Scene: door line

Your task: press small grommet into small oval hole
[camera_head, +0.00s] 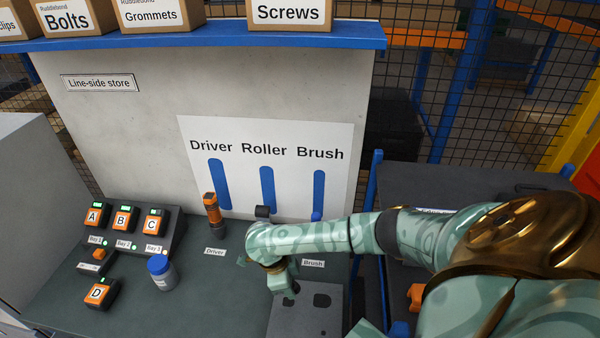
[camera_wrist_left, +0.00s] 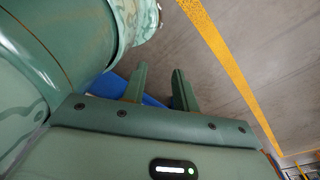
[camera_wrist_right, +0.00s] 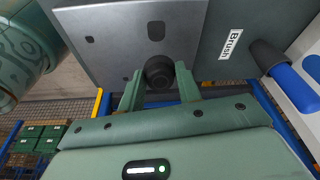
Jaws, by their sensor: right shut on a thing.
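My right gripper (camera_head: 288,291) is over the grey plate (camera_head: 300,325) on the bench. In the right wrist view it is shut on a black round grommet (camera_wrist_right: 159,72), which sits between the fingertips above the plate (camera_wrist_right: 112,58). The plate has a larger rounded hole (camera_wrist_right: 156,31) and smaller holes (camera_wrist_right: 90,40). The grommet and fingers hide part of the plate, and I cannot tell whether the grommet touches it. My left gripper (camera_wrist_left: 158,88) shows only in its own wrist view, with its fingers apart and nothing between them.
A blue-capped jar (camera_head: 161,272), an orange driver (camera_head: 213,213) and lettered battery units (camera_head: 97,214) stand on the bench to the left. A blue-handled brush (camera_wrist_right: 290,75) is beside the plate. The tool board (camera_head: 270,150) rises behind. Bench space left of the plate is free.

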